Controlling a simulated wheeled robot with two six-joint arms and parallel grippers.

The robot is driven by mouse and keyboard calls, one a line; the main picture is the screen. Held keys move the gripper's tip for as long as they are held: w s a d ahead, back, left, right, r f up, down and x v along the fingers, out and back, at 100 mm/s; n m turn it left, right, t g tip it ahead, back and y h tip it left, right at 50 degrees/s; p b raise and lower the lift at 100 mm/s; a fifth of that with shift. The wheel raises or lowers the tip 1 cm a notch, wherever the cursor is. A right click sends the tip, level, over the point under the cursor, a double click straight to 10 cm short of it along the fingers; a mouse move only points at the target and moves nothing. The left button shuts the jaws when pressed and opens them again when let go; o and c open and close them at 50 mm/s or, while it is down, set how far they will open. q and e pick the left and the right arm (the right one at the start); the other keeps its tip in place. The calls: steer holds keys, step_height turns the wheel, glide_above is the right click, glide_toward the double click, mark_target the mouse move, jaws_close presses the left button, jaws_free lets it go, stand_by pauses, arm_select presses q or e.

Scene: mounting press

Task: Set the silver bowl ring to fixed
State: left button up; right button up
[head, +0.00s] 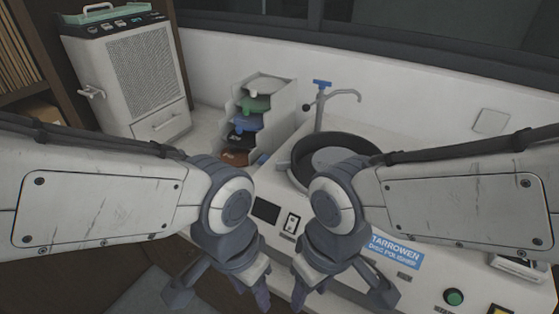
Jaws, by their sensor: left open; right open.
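The black bowl (299,168) is set into the white disc polisher top, right of centre in the head view. A grey disc (333,158) lies inside it. My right arm hides the bowl's front edge. My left gripper (222,296) is open and empty, in front of the polisher at the bottom of the view. My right gripper (341,296) is open and empty beside it, lower in the picture than the bowl. Both grippers are apart from the bowl.
A blue-handled tap (321,100) stands behind the bowl. A stepped rack (283,92) with coloured discs stands to its left. The polisher's front has a rocker switch (291,222) and a green button (453,297). A grey-white machine (128,70) stands back left.

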steer(key=shift+w, duration=0.1)
stand_by(0.3)
step_height(320, 180, up, 7)
steer(key=n+h+p, duration=0.1)
steer(key=n+p, duration=0.5)
steer(key=n, duration=0.6)
glide_above(283, 161)
step_height(283, 161, down, 10)
steer(key=p, duration=0.2)
steer(key=shift+f+p, duration=0.15)
steer(key=shift+p, duration=0.15)
steer(key=shift+c, duration=0.3)
jaws_close()
